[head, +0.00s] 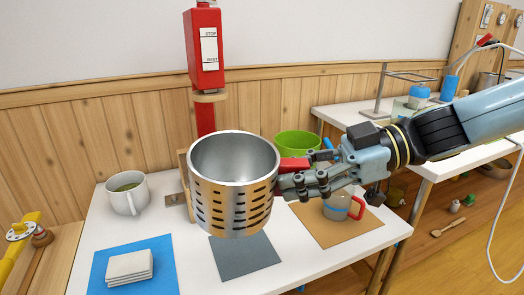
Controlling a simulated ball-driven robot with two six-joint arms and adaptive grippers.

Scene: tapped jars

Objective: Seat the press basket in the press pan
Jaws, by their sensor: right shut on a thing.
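The press basket (233,195) is a silver open-topped cylinder with rows of slots in its lower wall. It is upright in the middle of the head view and appears to be above the table. My right gripper (287,180) reaches in from the right and is shut on the basket's right side, by a red handle (294,164). A red press-like column (204,50) marked STOP and REST stands behind the basket. I cannot make out the press pan; the basket hides the area at the column's foot. My left gripper is not in view.
A white table (192,272) carries a pale mug (127,194) at left, white folded cloths (130,266) on a blue mat (104,258), a grey mat (245,262), a green bowl (298,143) and a red-handled cup (337,207) on a brown mat (315,232).

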